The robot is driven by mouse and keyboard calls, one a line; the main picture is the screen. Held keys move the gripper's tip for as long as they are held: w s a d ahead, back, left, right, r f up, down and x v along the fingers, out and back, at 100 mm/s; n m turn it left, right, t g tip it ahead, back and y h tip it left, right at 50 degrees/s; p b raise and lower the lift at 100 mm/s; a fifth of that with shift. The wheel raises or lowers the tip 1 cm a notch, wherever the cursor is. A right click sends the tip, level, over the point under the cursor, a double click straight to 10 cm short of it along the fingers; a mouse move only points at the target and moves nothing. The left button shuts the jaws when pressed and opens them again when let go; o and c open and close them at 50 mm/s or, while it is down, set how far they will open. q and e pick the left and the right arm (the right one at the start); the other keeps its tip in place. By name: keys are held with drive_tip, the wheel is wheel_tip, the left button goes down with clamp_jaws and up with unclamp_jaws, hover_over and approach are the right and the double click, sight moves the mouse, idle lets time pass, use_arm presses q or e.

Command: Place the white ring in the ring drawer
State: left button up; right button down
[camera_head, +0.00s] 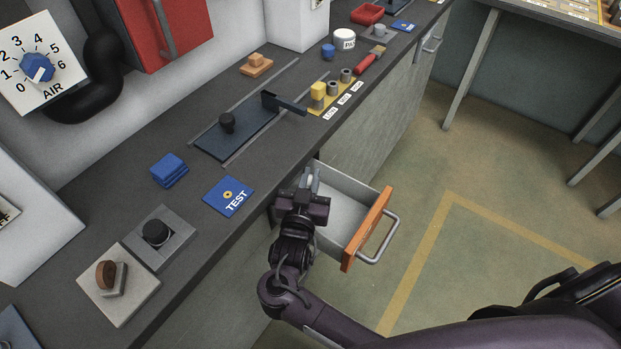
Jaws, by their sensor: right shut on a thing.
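The ring drawer (365,229) stands pulled out from the bench front, with an orange front and a grey bar handle. The part of its pale inside that shows looks empty. My right gripper (311,180) is over the inner left part of the drawer, close to the bench edge. It is shut on a small pale thing, which looks like the white ring and is mostly hidden by the fingers. I cannot tell whether it touches the drawer. My left gripper is not in view.
A blue TEST card (229,197), blue plates (169,170) and a dark slide plate (235,135) lie on the bench. Past them are a yellow holder with several pegs (337,92), a white round tub (344,39) and a red tray (367,14). The floor right of the drawer is clear.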

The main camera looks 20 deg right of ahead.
drive_tip(key=shift+s+r, duration=0.15)
drive_tip(key=shift+s+a, duration=0.1)
drive_tip(key=shift+f+b, duration=0.45)
drive_tip(key=shift+f, duration=0.2)
drive_tip(key=c, duration=1.8)
unclamp_jaws()
drive_tip(key=shift+r, duration=0.1)
